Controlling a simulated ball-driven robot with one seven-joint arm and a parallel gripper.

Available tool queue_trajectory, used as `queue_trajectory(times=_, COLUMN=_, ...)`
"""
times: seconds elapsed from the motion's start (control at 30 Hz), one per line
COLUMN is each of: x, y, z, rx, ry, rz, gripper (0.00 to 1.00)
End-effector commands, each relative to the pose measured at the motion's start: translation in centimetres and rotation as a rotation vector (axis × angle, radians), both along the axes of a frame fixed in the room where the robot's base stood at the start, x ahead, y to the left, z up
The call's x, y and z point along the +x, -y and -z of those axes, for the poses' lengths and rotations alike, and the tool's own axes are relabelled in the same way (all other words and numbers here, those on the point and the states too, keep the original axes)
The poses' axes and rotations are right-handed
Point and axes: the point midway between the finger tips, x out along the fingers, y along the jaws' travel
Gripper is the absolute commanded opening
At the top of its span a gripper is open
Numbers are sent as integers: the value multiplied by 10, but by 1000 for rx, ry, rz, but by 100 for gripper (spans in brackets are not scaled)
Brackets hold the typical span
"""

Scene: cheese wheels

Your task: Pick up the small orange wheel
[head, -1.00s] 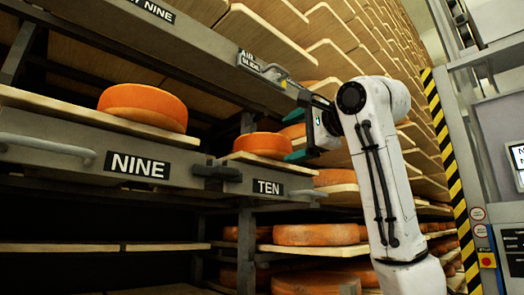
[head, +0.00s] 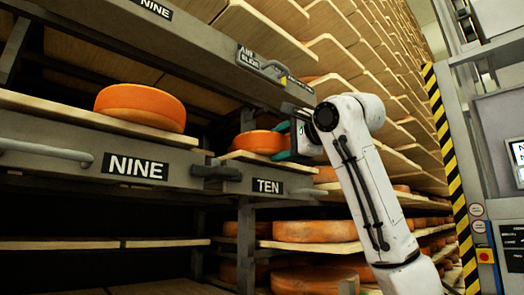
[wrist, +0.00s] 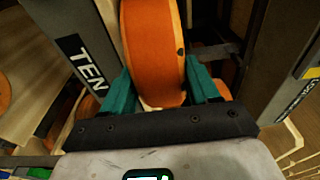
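The small orange wheel (head: 259,142) lies on the wooden board above the TEN label in the head view. In the wrist view the wheel (wrist: 154,45) runs between the two teal fingers of my gripper (wrist: 163,88), one finger on each side of its near part. The fingers are apart, and I see no clear sign that they press on the wheel. In the head view my gripper (head: 284,143) is at the wheel's right side, and its body partly hides the finger tips.
A larger orange wheel (head: 140,107) lies on the NINE board to the left. More wheels (head: 315,231) lie on lower boards. A striped yellow-black post (head: 450,175) stands at the right.

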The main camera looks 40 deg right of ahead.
Motion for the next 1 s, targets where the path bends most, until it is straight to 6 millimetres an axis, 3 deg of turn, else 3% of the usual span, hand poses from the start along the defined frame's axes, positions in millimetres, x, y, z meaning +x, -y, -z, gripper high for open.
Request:
queue_trajectory(times=0.07, x=0, y=0, z=1, rx=0, ry=-2, rz=0, gripper=49)
queue_trajectory(times=0.57, x=1, y=0, z=2, rx=0, ry=-5, rz=0, gripper=1)
queue_trajectory(times=1.0, x=-1, y=-1, z=-4, rx=-1, ry=3, rz=-1, gripper=0)
